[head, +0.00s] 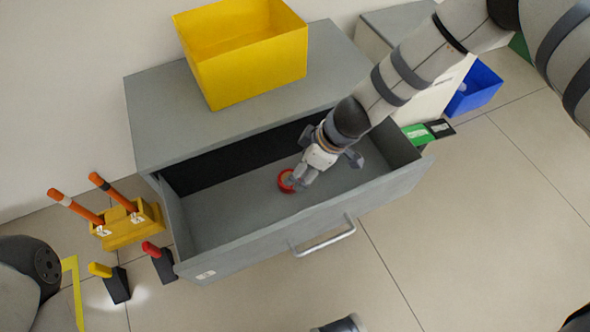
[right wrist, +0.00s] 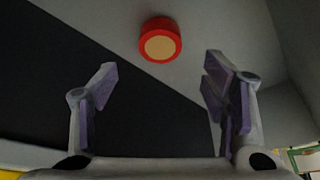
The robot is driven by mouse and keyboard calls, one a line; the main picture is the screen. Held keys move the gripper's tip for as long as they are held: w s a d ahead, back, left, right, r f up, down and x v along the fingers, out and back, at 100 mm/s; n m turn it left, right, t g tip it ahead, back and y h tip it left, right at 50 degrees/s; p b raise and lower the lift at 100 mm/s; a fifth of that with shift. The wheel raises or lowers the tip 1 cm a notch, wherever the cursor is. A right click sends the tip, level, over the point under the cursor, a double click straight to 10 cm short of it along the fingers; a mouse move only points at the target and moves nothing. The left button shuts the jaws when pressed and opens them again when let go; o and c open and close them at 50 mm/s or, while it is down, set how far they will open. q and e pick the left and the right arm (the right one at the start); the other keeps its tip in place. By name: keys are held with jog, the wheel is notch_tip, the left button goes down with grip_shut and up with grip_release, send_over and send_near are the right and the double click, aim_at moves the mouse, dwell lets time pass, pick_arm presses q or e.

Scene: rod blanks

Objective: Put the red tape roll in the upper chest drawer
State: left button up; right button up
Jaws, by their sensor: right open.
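The red tape roll (head: 286,181) lies on the floor of the open upper chest drawer (head: 225,204), in the head view. In the right wrist view the red roll (right wrist: 160,41) shows its pale core and sits beyond the fingertips, apart from them. My right gripper (head: 306,180) reaches down into the drawer beside the roll and partly overlaps it in the head view. Its two fingers (right wrist: 158,78) are spread with nothing between them. The grey chest (head: 155,110) stands behind the drawer front. My left gripper is not in view.
A yellow bin (head: 250,75) stands on top of the chest. Left of the drawer are a yellow holder (head: 130,228) with orange-handled tools and two dark blocks with yellow and red tops. A blue bin (head: 475,90) is at the upper right. The floor at right is clear.

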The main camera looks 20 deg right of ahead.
jog(key=p+v, duration=0.1)
jog(key=v, duration=0.3)
jog(key=shift+s+r, duration=0.15)
jog(key=shift+r, duration=0.05)
